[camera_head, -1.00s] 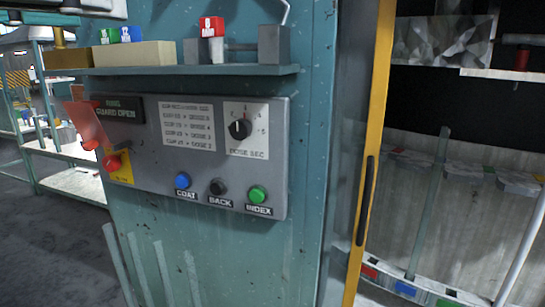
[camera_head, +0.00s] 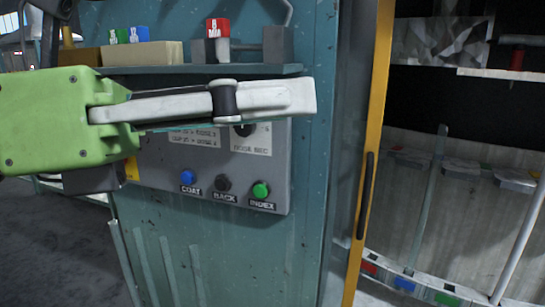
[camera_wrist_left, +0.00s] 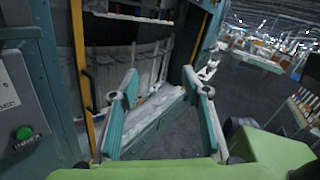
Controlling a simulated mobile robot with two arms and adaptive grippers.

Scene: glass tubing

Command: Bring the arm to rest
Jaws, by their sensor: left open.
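My left gripper (camera_head: 300,98) comes in from the left in the head view, with a green body and pale grey fingers seen side-on. It lies level in front of the upper part of the grey control panel (camera_head: 225,192) and hides part of the panel's label plate and dial. In the left wrist view, the two fingers of my left gripper (camera_wrist_left: 168,88) stand apart with teal inner pads and nothing between them. My right gripper shows in neither view.
Below the gripper are a blue button (camera_head: 188,177), a black button (camera_head: 222,184) and a green button (camera_head: 260,190). A shelf (camera_head: 200,71) above carries blocks and a red-topped piece (camera_head: 217,28). A yellow door edge (camera_head: 372,140) stands right of the panel, beside an open bay.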

